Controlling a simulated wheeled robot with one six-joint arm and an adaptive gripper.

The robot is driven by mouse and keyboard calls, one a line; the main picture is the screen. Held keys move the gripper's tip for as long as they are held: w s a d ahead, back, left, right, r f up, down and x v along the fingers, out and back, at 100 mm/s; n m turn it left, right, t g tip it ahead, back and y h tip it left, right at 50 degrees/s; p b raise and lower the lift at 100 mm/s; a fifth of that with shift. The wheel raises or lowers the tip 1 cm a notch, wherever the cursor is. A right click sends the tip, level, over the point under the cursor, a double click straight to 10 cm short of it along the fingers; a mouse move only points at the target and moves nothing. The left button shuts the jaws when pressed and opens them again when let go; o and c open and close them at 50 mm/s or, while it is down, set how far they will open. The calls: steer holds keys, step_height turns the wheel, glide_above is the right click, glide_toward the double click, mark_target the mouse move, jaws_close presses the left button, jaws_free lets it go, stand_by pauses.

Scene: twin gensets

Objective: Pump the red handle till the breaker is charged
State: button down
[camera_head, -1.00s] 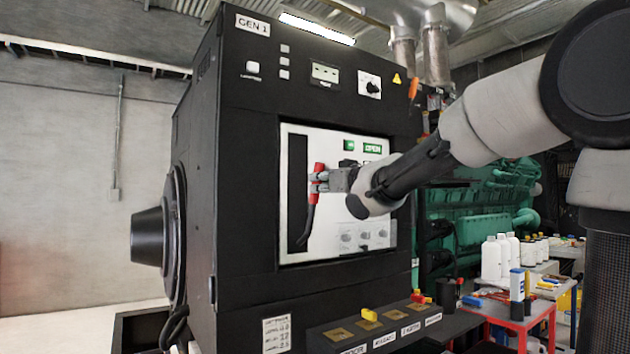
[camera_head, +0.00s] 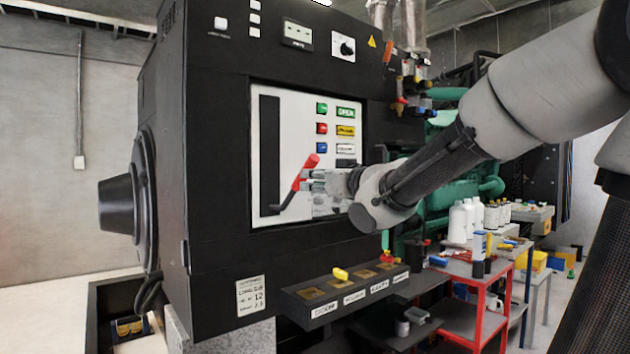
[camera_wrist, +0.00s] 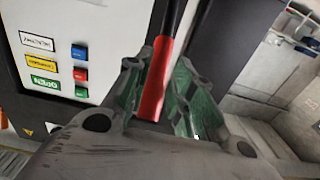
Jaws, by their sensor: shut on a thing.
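The red handle (camera_head: 308,167) slants out in front of the white breaker panel (camera_head: 287,120), its red grip at the top and its dark shaft running down to the left. My gripper (camera_head: 306,184) is shut on the handle. In the wrist view the red grip (camera_wrist: 156,80) lies between the fingers of my gripper (camera_wrist: 155,95). The panel has green, red and blue buttons beside a green OPEN label (camera_head: 346,112), a yellow label (camera_head: 345,130) and a white label (camera_head: 345,149). The lower part of the panel is partly hidden by my gripper.
A ledge (camera_head: 340,290) with brass plates and a yellow key (camera_head: 340,274) juts out below the panel. A black round housing (camera_head: 120,203) sticks out at the left.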

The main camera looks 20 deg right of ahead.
mark_target(316, 165)
steer(key=w+r, duration=0.2)
steer(key=r, duration=0.1)
steer(key=shift+w+a+r, duration=0.3)
steer(key=shift+w+a, duration=0.05)
steer(key=shift+a, duration=0.05)
steer(key=s+d+f, duration=0.1)
steer(key=s+f, duration=0.1)
steer(key=s, duration=0.3)
steer(key=shift+s+d, duration=0.35)
steer(key=shift+d, duration=0.05)
steer(key=c, duration=1)
jaws_free()
steer(key=shift+c, duration=0.2)
steer(key=shift+s, duration=0.1)
